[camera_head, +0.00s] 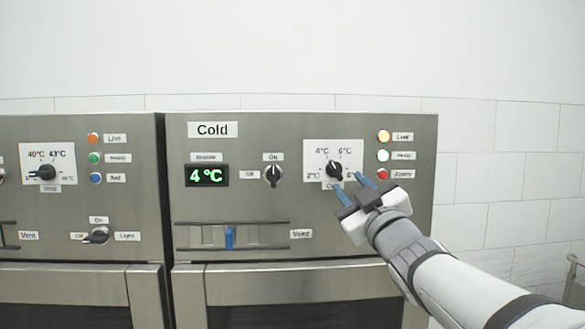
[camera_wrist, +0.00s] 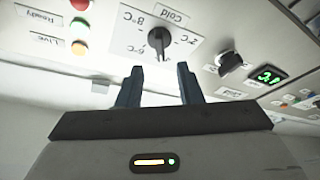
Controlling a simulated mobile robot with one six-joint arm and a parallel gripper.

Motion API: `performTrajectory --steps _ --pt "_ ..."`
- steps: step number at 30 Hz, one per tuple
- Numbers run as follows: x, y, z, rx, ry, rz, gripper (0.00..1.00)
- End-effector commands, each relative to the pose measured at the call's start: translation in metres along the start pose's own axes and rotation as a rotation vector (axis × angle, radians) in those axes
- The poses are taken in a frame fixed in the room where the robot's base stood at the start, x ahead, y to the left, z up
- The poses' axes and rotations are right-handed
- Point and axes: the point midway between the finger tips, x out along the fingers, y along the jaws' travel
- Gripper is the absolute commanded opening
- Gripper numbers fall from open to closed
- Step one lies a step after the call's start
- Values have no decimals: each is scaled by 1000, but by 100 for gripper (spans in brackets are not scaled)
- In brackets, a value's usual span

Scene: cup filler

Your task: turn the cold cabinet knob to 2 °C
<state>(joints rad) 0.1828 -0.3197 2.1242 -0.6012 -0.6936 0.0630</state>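The cold cabinet knob (camera_head: 334,170) is black and sits on a white dial plate (camera_head: 351,151) marked 2, 4, 6 and 8 °C. Its pointer leans up and slightly left, towards the 4 °C mark. The green display (camera_head: 206,175) under "Inside" reads 4 °C. My gripper (camera_head: 351,187) is just below and right of the knob in the head view, with its blue fingers apart and empty. In the wrist view, which is upside down, the knob (camera_wrist: 159,43) lies beyond the gap between the fingertips (camera_wrist: 159,74). No contact shows.
An On/Off knob (camera_head: 273,175) is left of the dial. A blue vent slider (camera_head: 229,237) is below it. Yellow, green and red lights (camera_head: 383,156) are close to the right of the dial. Another cabinet (camera_head: 80,230) with its own dial stands at the left.

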Motion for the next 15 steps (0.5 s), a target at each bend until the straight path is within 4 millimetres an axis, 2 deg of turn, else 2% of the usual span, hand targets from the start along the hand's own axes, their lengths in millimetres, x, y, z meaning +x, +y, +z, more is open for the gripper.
performTrajectory --steps 9,15 --pt "51 1 0 2 -5 0 33" --pt "66 0 1 1 -5 1 33"
